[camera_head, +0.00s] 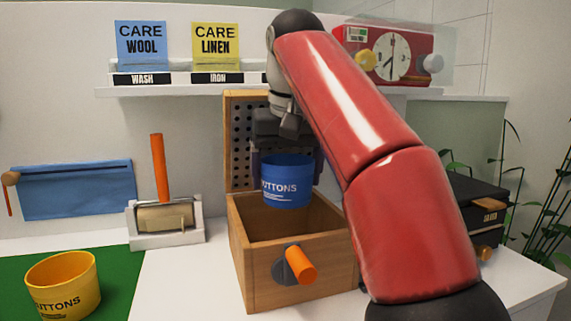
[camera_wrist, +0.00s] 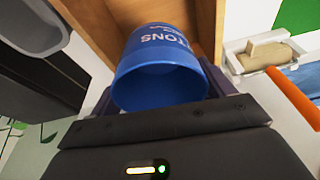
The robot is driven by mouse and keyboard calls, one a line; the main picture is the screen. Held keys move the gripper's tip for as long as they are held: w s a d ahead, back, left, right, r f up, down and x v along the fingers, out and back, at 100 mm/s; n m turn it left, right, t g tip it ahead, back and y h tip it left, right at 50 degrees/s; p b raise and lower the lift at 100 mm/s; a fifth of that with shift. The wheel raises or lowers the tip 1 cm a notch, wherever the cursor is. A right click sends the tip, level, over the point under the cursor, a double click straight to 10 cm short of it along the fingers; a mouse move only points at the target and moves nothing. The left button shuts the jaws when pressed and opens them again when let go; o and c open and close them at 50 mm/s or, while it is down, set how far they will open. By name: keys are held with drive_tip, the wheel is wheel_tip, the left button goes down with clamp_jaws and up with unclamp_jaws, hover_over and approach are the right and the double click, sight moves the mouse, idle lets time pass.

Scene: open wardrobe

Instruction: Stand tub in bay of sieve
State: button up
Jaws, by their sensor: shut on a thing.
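A blue tub (camera_head: 288,187) with white "BUTTONS" lettering is upright in my gripper (camera_head: 287,168), which is shut on it, with a finger at each side. The tub also shows in the wrist view (camera_wrist: 163,78), between the fingers. Below it is an open wooden box (camera_head: 262,268) with a perforated panel (camera_head: 243,125) standing at its back and an orange crank on its front; this looks like the sieve with its bay. The tub overlaps the box opening; I cannot tell whether its base is below the rim. The box floor is partly hidden.
A yellow "BUTTONS" tub (camera_head: 62,285) stands on a green mat (camera_head: 117,265) at left. A white holder (camera_head: 165,240) with an orange upright handle stands left of the box. A dark box (camera_head: 485,205) is at right. A shelf (camera_head: 150,90) with care boxes hangs above.

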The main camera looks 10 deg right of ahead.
drive_tip(key=shift+s+a+f, duration=0.1)
drive_tip(key=shift+f, duration=2.45)
drive_tip(key=shift+f+b, duration=2.15)
drive_tip(key=shift+f, duration=1)
drive_tip(key=shift+f, duration=0.4)
drive_tip(key=o, duration=0.9)
